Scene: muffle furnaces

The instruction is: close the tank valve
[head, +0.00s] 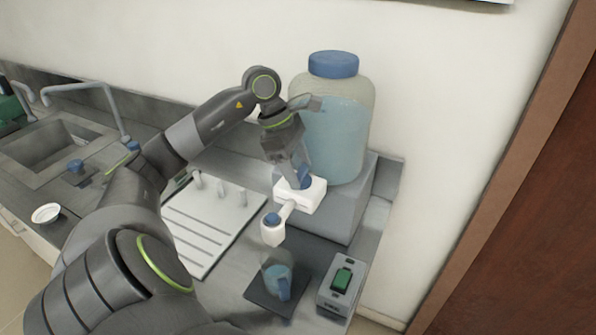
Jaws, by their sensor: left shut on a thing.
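The tank (338,135) is a large clear jug with a blue lid and bluish liquid, standing on a grey block. At its lower front is a white valve body (316,194) with a blue valve knob (305,182) on top. A white spout arm with a blue cap reaches forward from it to an outlet (272,234). My left gripper (300,176) comes down from above and is shut on the blue valve knob, partly hiding it. A clear beaker (278,275) with blue liquid stands below the outlet. My right gripper is not in view.
The beaker stands on a dark square plate (258,297). A white drying rack (208,222) with pegs, a sink (50,145) and a small white dish (46,213) are to the left. A wall stands behind.

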